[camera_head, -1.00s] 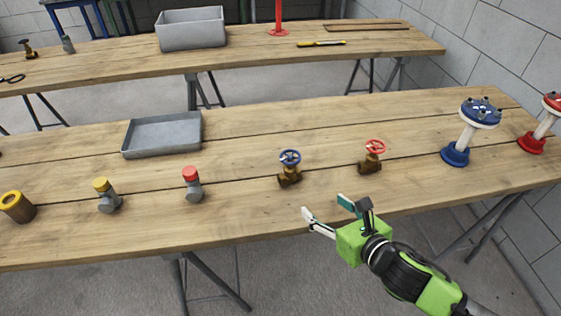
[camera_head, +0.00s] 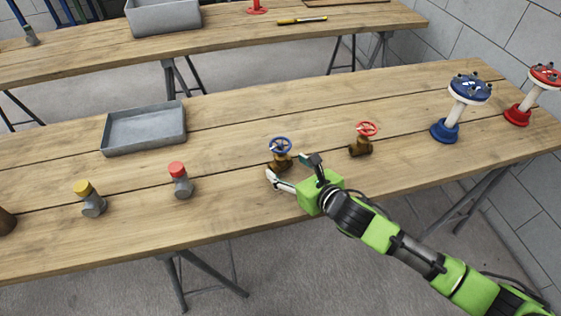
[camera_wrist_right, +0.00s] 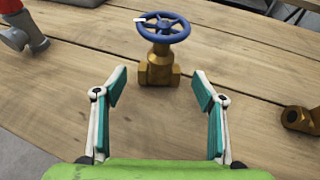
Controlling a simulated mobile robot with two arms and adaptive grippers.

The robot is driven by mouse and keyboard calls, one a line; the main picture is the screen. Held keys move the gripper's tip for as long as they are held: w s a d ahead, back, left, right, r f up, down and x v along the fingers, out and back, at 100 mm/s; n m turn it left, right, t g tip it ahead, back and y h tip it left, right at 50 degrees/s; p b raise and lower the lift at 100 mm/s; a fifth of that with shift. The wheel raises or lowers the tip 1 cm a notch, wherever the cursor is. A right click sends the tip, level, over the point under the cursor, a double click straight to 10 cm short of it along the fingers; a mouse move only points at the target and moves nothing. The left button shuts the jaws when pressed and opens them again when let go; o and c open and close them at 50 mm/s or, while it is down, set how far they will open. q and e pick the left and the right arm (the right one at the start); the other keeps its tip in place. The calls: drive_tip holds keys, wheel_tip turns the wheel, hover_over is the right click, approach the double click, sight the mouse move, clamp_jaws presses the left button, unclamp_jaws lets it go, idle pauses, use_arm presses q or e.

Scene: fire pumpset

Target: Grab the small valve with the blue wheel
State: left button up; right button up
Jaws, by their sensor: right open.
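The small valve with the blue wheel (camera_head: 280,152) stands upright on the near wooden table, with a brass body. In the right wrist view the valve (camera_wrist_right: 158,72) is straight ahead, just beyond the fingertips and centred between them. My right gripper (camera_head: 288,168) is open and empty, low over the table on the near side of the valve. In the right wrist view its two fingers (camera_wrist_right: 160,82) are spread wide, with teal pads facing each other. In the head view the gripper partly covers the valve's lower body. My left gripper is not in view.
A similar valve with a red wheel (camera_head: 362,140) stands to the right. A red-capped fitting (camera_head: 180,180) and a yellow-capped one (camera_head: 90,198) stand to the left. A grey tray (camera_head: 145,144) lies behind. Blue (camera_head: 461,105) and red flanged posts stand far right.

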sight(284, 165)
drive_tip(key=x, duration=0.5)
drive_tip(key=shift+s+f, duration=0.1)
drive_tip(key=shift+f, duration=0.1)
drive_tip(key=c, duration=1.6)
drive_tip(key=shift+r, duration=0.15)
